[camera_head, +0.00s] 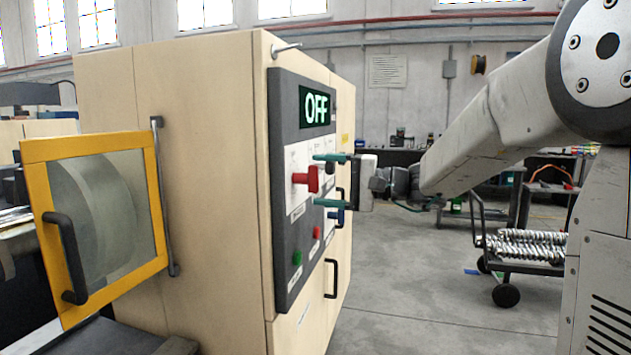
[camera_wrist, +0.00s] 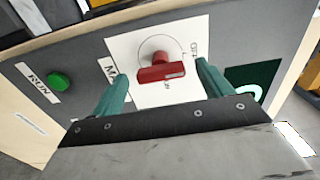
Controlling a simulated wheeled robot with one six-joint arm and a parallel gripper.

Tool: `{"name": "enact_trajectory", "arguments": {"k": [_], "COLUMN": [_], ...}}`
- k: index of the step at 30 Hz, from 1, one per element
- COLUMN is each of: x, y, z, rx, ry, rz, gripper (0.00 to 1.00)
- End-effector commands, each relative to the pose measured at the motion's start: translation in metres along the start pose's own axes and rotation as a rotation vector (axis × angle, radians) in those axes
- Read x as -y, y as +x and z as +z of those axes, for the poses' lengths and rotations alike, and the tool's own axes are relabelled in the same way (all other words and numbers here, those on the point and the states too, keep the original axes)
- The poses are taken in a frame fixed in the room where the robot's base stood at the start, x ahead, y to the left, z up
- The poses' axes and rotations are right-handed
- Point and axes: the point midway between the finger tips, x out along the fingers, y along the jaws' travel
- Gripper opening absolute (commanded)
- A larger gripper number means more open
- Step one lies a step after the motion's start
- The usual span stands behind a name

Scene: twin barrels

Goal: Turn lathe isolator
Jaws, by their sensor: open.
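The lathe isolator is a red rotary handle (camera_head: 306,180) on a white plate (camera_head: 298,207) of the dark control panel (camera_head: 280,95). It also shows in the wrist view as a red handle (camera_wrist: 162,68) with a printed circle around it. A display (camera_head: 317,107) above it reads OFF. My gripper (camera_head: 331,180) is open in front of the panel, its two green fingers one above the other in the head view. In the wrist view the fingers (camera_wrist: 161,80) stand either side of the handle, apart from it. How near the tips are to the panel is hard to tell.
A green RUN button (camera_head: 297,258) and a red button (camera_head: 316,233) sit lower on the panel. Black door handles (camera_head: 332,279) stick out at the cabinet's right side. A yellow-framed guard (camera_head: 108,215) stands at left. A cart (camera_head: 520,248) with metal parts stands at right. The floor between is clear.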

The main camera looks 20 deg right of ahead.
Motion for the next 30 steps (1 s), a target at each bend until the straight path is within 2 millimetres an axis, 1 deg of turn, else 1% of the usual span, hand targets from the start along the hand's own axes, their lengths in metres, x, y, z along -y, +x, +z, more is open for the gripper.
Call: {"name": "enact_trajectory", "arguments": {"k": [1, 3, 6, 9, 13, 27, 29, 30], "x": [0.000, -0.001, -0.001, -0.001, -0.001, -0.001, -0.007, -0.018], "y": [-0.011, -0.023, -0.037, -0.047, -0.051, -0.051, -0.051, -0.051], "z": [-0.001, -0.001, -0.001, -0.001, 0.000, -0.001, 0.001, 0.005], "rx": [-0.005, -0.004, -0.004, -0.003, 0.000, -0.001, 0.005, 0.018], "ry": [0.000, 0.001, 0.001, 0.000, 0.001, 0.013, 0.043, 0.067], "rz": [0.000, 0.001, 0.000, 0.001, 0.001, 0.001, 0.027, 0.068], "gripper": [0.78, 0.78, 0.78, 0.78, 0.78, 0.78, 0.78, 0.78]}}
